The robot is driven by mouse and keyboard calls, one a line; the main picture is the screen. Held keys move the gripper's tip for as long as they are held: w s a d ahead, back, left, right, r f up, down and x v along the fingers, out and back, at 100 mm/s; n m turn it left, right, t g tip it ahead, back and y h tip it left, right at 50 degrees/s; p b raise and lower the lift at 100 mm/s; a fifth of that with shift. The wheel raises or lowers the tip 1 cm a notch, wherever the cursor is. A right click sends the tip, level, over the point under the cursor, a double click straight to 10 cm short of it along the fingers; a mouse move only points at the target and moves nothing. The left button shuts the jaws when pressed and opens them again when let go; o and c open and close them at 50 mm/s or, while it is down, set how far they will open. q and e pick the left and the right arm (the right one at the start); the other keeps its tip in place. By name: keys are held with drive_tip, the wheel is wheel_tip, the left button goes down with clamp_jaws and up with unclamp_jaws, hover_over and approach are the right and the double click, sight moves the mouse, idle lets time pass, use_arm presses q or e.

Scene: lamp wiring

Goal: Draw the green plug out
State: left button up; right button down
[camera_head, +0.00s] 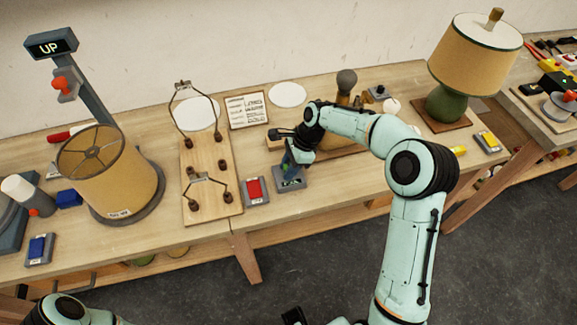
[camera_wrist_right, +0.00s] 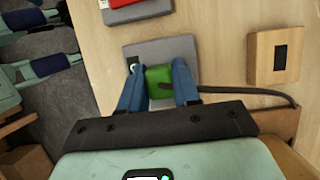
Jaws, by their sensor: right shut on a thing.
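The green plug (camera_wrist_right: 158,82) sits between the two blue fingers of my right gripper (camera_wrist_right: 157,68) in the right wrist view. The gripper is shut on it. Behind the plug is a grey socket plate (camera_wrist_right: 146,53), partly covered by the fingers. I cannot tell whether the plug is seated in it or clear of it. In the head view my right gripper (camera_head: 298,158) points down over the dark socket plate (camera_head: 289,183), and the plug is hidden there.
A red-topped block (camera_head: 255,190) stands just left of the socket plate. A wooden wiring board (camera_head: 207,200) and a tan lampshade (camera_head: 110,170) are further left. A dark cable (camera_wrist_right: 272,92) runs off right in the wrist view. The bench front (camera_head: 320,205) is clear.

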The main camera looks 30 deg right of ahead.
use_arm(q)
drive_tip(key=shift+w+r+p, duration=0.2)
drive_tip(key=shift+r+p, duration=0.25)
drive_tip(key=shift+r, duration=0.15)
use_arm(e)
drive_tip(key=shift+r, duration=0.7)
use_arm(q)
drive_tip(key=shift+w+r+p, duration=0.55)
drive_tip(key=shift+r+p, duration=0.15)
drive_tip(key=shift+r, duration=0.15)
drive_tip(key=shift+w+r+p, duration=0.5)
drive_tip(key=shift+r+p, duration=0.2)
drive_tip(key=shift+r, duration=0.15)
use_arm(e)
drive_tip(key=shift+r, duration=2.25)
